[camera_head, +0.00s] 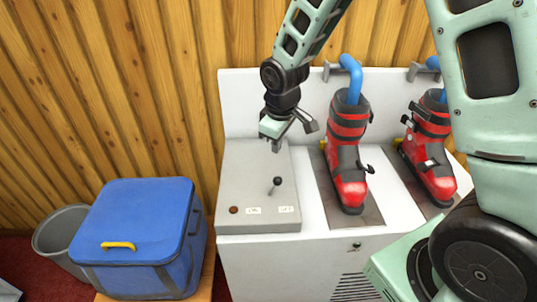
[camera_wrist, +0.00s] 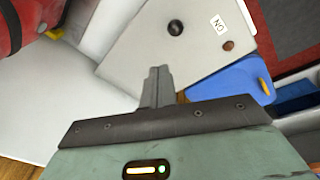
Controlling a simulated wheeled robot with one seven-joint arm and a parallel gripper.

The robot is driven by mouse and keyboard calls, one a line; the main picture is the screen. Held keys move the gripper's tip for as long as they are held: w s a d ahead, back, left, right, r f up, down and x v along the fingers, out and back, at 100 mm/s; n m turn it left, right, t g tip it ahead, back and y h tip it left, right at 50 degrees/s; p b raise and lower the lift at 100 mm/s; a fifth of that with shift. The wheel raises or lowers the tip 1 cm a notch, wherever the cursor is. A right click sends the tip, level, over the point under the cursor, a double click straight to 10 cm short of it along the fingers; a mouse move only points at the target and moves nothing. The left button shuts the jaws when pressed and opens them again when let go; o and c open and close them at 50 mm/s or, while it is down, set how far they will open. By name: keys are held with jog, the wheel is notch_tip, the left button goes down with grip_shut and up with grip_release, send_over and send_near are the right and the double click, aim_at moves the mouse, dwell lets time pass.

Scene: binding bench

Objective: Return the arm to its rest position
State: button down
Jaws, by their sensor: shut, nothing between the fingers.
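My gripper (camera_head: 276,145) hangs from my arm above the back part of the grey control box, pointing down. In the wrist view the fingers of my gripper (camera_wrist: 157,88) are together with nothing between them. The grey control box (camera_head: 240,185) sits on the left of the white bench. Its lever with a black knob (camera_head: 276,182) stands up in front of my gripper, apart from it. The knob (camera_wrist: 176,28) also shows in the wrist view, beyond the fingertips.
Two red and black ski boots (camera_head: 348,150) (camera_head: 430,145) stand on dark plates on the white bench (camera_head: 300,255), right of my gripper. Blue pipes (camera_head: 351,75) enter their tops. A blue cooler box (camera_head: 140,225) with a yellow handle and a grey bin (camera_head: 57,235) stand left. A wooden wall is behind.

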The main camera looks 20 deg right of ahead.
jog(key=s+a+r, duration=0.3)
jog(key=s+a, duration=0.1)
jog(key=s, duration=0.5)
jog(key=s+a+r+g, duration=0.1)
jog(key=s+a+r, duration=0.2)
jog(key=s, duration=0.5)
jog(key=s+a+r+g+y+p, duration=0.1)
jog(key=s+a+r, duration=0.3)
jog(key=s, duration=0.5)
jog(key=shift+s+a, duration=0.35)
jog(key=shift+a, duration=0.55)
